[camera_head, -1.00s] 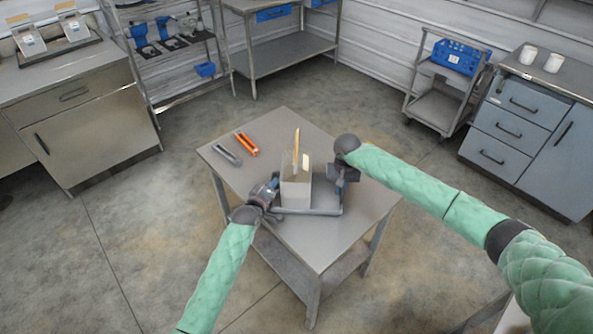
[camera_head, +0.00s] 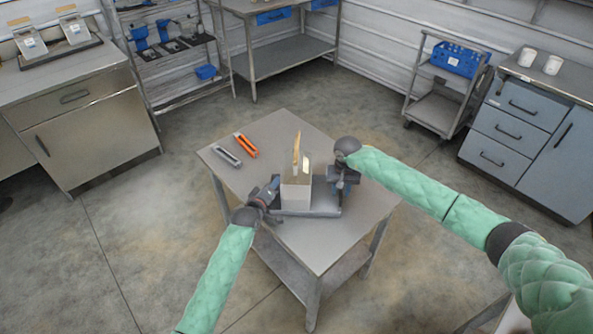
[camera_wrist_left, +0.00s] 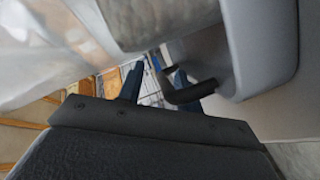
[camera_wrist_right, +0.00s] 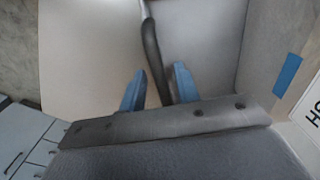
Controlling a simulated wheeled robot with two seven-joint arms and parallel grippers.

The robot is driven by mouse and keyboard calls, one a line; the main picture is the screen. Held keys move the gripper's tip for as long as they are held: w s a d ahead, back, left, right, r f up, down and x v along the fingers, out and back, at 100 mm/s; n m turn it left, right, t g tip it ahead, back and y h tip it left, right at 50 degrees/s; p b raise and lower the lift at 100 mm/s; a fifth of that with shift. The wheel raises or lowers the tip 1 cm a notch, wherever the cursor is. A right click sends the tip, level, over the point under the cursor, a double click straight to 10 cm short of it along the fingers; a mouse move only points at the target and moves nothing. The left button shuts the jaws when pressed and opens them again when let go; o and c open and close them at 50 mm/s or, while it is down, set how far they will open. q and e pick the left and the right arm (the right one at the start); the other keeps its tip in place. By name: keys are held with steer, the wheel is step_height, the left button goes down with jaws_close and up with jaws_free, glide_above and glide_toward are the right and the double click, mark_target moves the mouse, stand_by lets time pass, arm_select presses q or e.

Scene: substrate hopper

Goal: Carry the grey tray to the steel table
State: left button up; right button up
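The grey tray (camera_head: 308,212) sits on the small steel-topped table in the middle of the head view. A pale box-like container (camera_head: 295,195) stands in it, with a tan upright piece rising from it. My left gripper (camera_head: 272,190) is at the tray's left end. In the left wrist view its fingers (camera_wrist_left: 157,80) are apart, close to a dark handle (camera_wrist_left: 190,93). My right gripper (camera_head: 342,185) is at the right end. In the right wrist view its fingers (camera_wrist_right: 160,85) are apart, with a dark handle (camera_wrist_right: 152,50) between them, not visibly clamped.
The table (camera_head: 345,245) has an orange tool (camera_head: 246,145) and a grey tool (camera_head: 227,156) at its far left. A steel bench (camera_head: 290,55) and a shelf rack stand behind. A cart (camera_head: 435,108) with a blue crate stands back right. Open floor surrounds the table.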

arm_select(q)
steer(key=shift+s+f, duration=0.3)
steer(key=shift+f, duration=0.45)
arm_select(e)
steer(key=shift+f, duration=0.1)
arm_select(q)
steer(key=shift+s+a+r, duration=0.1)
steer(key=shift+s+a, duration=0.15)
steer(key=shift+s, duration=0.2)
steer(key=shift+o, duration=1.2)
steer(key=r+v, duration=0.1)
steer(key=v, duration=0.8)
arm_select(e)
steer(key=shift+w, duration=0.1)
arm_select(q)
steer(key=shift+s+a+r, duration=0.25)
steer(key=shift+s+r, duration=0.15)
steer(key=shift+s, duration=0.25)
arm_select(e)
steer(key=o, duration=0.8)
step_height(320, 180, up, 12)
